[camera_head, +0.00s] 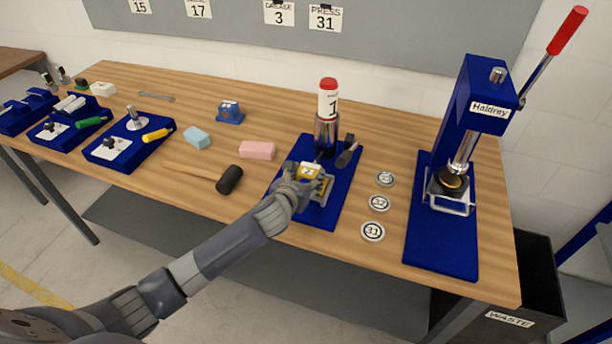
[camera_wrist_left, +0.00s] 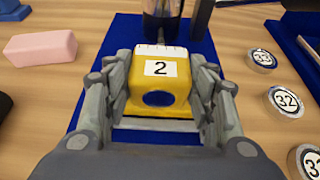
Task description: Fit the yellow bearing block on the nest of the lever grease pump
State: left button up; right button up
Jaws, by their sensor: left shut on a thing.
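The yellow bearing block (camera_wrist_left: 160,92) bears a white label "2" and a round dark bore, and sits between my left gripper's fingers. My left gripper (camera_head: 310,183) is shut on the block, over the front part of the pump's blue base plate (camera_head: 340,187). The lever grease pump has an upright clear cylinder (camera_head: 326,132) with a red-capped, white-labelled cartridge (camera_head: 328,98). The nest is hidden behind the block and fingers; I cannot tell whether the block touches it. My right gripper is not in view.
A blue Haldrey press (camera_head: 475,130) stands at the right. Several numbered discs (camera_head: 380,203) lie between it and the pump. A pink block (camera_head: 257,150) and a black-headed mallet (camera_head: 229,179) lie left of the pump. Blue fixtures (camera_head: 128,140) stand farther left.

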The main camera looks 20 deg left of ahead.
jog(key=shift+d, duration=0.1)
pick_arm(q)
jog(key=o, duration=1.4)
jog(key=shift+o, duration=1)
jog(key=shift+s+f, duration=0.1)
jog(key=shift+f, duration=0.05)
jog(key=v, duration=1.2)
jog(key=shift+r, duration=0.2)
